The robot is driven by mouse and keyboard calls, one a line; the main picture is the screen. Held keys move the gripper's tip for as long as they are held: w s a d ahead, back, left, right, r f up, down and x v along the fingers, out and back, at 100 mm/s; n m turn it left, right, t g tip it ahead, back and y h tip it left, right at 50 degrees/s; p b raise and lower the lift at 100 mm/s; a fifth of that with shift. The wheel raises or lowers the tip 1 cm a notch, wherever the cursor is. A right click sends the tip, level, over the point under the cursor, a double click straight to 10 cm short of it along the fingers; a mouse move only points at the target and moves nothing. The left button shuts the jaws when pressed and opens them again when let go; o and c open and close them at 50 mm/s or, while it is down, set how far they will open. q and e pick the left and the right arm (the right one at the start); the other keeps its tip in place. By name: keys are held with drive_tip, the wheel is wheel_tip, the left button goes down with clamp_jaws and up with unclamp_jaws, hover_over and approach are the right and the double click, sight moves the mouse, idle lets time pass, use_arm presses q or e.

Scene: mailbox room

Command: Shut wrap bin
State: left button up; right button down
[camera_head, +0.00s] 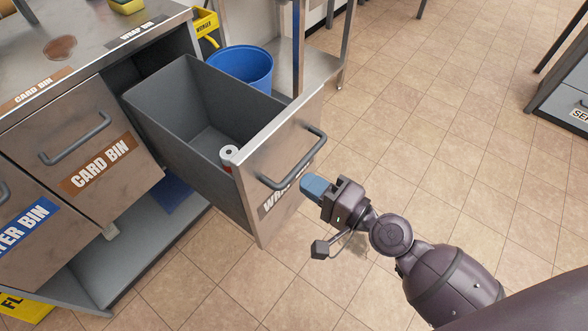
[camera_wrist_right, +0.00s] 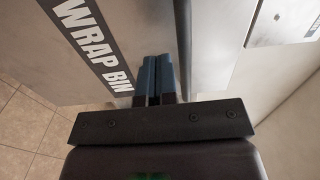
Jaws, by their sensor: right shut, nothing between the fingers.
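The wrap bin (camera_head: 215,110) is a deep grey drawer pulled out of the metal cabinet. Its steel front panel (camera_head: 265,200) has a dark bar handle (camera_head: 298,165) and a partly hidden label. In the right wrist view the WRAP BIN label (camera_wrist_right: 92,42) shows on the panel. A white and red roll (camera_head: 229,155) lies inside the bin near the front. My right gripper (camera_head: 314,186) is shut and empty, its blue fingers at the front panel just below the handle. I cannot tell whether they touch the panel. My left gripper is not in view.
The closed CARD BIN (camera_head: 85,135) is left of the open bin. A blue bucket (camera_head: 243,65) stands behind the bin beside a metal shelf leg (camera_head: 298,45). A yellow item (camera_head: 205,22) is farther back. The tiled floor (camera_head: 430,110) to the right is mostly clear.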

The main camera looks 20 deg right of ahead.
sight(281, 167)
drive_tip(key=x, duration=0.4)
drive_tip(key=shift+w+a+p, duration=0.1)
drive_tip(key=shift+w+p, duration=0.05)
drive_tip(key=shift+p, duration=0.25)
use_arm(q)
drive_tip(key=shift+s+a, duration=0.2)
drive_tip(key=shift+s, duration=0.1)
use_arm(e)
drive_tip(key=shift+w+a, duration=0.15)
drive_tip(key=shift+w, duration=0.05)
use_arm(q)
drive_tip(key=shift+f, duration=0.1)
use_arm(e)
drive_tip(key=shift+f, duration=0.1)
drive_tip(key=shift+w, duration=0.1)
